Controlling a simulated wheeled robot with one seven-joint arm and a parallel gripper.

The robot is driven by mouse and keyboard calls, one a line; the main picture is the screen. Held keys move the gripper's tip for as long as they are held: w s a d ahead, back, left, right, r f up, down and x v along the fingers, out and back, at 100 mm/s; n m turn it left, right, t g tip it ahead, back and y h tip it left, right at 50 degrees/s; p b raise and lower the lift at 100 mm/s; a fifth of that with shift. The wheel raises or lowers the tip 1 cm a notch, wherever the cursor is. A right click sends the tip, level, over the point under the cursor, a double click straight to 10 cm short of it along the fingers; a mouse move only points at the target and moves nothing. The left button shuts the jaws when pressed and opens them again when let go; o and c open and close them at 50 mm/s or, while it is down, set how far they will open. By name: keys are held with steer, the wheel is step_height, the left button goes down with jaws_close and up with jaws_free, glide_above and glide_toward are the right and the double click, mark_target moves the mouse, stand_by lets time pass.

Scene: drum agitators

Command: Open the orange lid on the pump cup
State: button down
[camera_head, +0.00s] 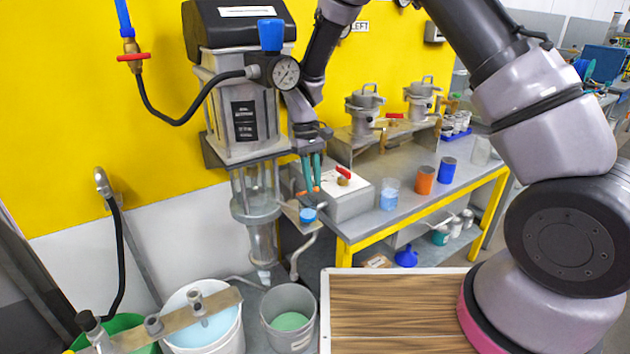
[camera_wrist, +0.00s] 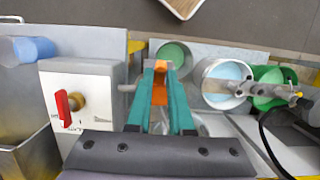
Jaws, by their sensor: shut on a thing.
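My gripper (camera_head: 311,184) hangs just right of the pump, its teal fingers pointing down. In the wrist view my gripper (camera_wrist: 160,78) is shut on the orange lid (camera_wrist: 160,92), which shows as a narrow orange piece between the fingers. In the head view only a small orange part (camera_head: 308,191) shows by the fingertips. The pump (camera_head: 255,190) has a clear cylinder under a grey metal body. The cup under the lid is mostly hidden, and I cannot tell how far the lid is raised.
A grey box with a red-handled valve (camera_head: 344,176) stands close right of my gripper; it also shows in the wrist view (camera_wrist: 70,107). A bucket of green liquid (camera_head: 289,318) and a white bucket of blue liquid (camera_head: 203,325) stand below. Orange (camera_head: 425,181) and blue (camera_head: 447,170) cups are on the bench.

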steer(key=shift+w+r, duration=0.1)
stand_by(0.4)
steer(key=c, duration=0.8)
jaws_free()
